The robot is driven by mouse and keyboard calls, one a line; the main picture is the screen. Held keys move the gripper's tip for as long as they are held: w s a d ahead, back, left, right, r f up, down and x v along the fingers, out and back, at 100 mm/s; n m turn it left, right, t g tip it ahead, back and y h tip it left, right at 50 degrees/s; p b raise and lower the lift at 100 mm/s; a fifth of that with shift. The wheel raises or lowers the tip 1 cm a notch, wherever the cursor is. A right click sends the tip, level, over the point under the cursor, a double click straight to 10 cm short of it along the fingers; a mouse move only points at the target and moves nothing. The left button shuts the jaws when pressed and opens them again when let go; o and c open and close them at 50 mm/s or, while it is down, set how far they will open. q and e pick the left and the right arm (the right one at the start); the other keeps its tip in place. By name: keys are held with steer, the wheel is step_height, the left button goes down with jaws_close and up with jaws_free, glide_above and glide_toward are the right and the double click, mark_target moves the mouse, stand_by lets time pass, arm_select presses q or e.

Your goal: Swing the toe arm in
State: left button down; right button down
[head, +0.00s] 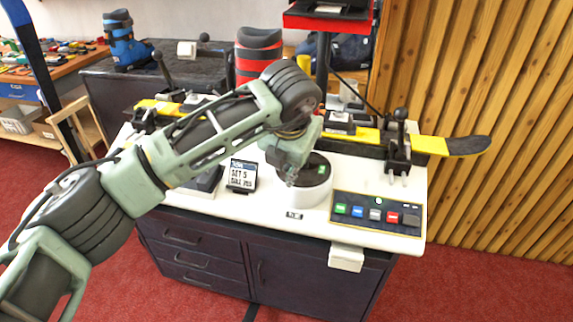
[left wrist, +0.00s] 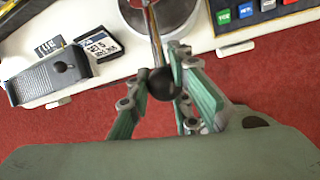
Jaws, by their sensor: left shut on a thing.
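In the left wrist view, my left gripper (left wrist: 170,90) is shut on a black ball knob (left wrist: 163,82) at the end of a thin metal rod (left wrist: 155,35). The rod runs up to a round white housing (left wrist: 185,22); it may be the toe arm, though I cannot be sure. In the head view, my left gripper (head: 291,180) is beside the round white housing (head: 318,193), which has a dark top. My forearm and wrist hide the knob there. My right gripper is not in view.
A button panel (head: 377,213) lies to the right on the white bench top (head: 280,221). A "SET 5" display (head: 242,175) stands left of the housing. A yellow and black ski (head: 430,145) lies clamped along the back. A dark grey block with a black knob (left wrist: 55,76) is at left.

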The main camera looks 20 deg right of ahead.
arm_select(q)
steer(key=c, duration=1.6)
jaws_free()
steer(key=shift+w+d+r, duration=0.1)
steer(key=shift+d+r, duration=0.05)
steer(key=shift+r, duration=0.25)
steer(key=shift+d+f, duration=0.2)
steer(key=shift+d, duration=0.1)
steer(key=shift+a, duration=0.1)
steer(key=shift+a+r, duration=0.1)
steer(key=shift+r, duration=0.2)
steer(key=v, duration=1.1)
steer(key=shift+s+r, duration=0.15)
steer(key=shift+s, duration=0.15)
